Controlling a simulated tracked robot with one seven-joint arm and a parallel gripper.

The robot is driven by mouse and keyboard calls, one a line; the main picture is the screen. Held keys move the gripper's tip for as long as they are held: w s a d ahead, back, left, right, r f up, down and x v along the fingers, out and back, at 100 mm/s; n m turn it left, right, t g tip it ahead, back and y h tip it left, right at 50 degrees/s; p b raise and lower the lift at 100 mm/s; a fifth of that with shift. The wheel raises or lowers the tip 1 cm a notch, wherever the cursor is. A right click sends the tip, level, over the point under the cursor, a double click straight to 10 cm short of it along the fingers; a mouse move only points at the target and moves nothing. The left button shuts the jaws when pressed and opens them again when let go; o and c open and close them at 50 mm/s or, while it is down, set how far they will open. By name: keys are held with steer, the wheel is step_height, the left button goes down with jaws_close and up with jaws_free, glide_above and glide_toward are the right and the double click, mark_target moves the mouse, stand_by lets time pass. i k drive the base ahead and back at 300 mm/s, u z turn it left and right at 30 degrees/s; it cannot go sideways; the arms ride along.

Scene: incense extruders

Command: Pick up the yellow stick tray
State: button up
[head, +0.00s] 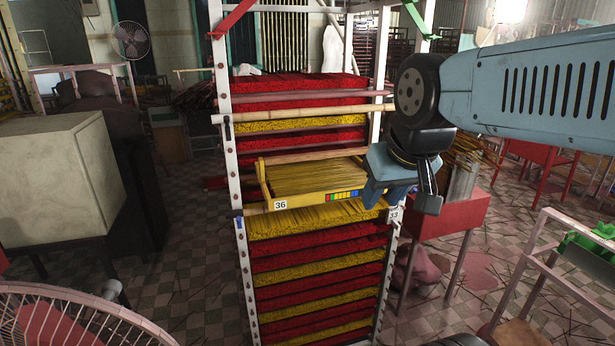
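The yellow stick tray (309,199) carries a "36" label and a row of coloured squares on its front edge, with a bed of yellow sticks on it. It sits in the tall white rack (241,262), at an open level above a full yellow layer. My gripper (428,200) is at the right of the tray's front, in front of the rack's right post.
Red and yellow stick layers fill the rack above and below. A bamboo pole (300,114) crosses its front above the tray. A red table (458,212) stands right, a beige box (60,180) left, and a wire fan guard (80,312) front left. Tiled floor is open between.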

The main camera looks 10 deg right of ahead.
mark_target(301, 179)
steer(key=k, duration=1.3)
steer(key=z, duration=0.3)
steer(key=i, duration=1.7)
steer(key=u, duration=0.4)
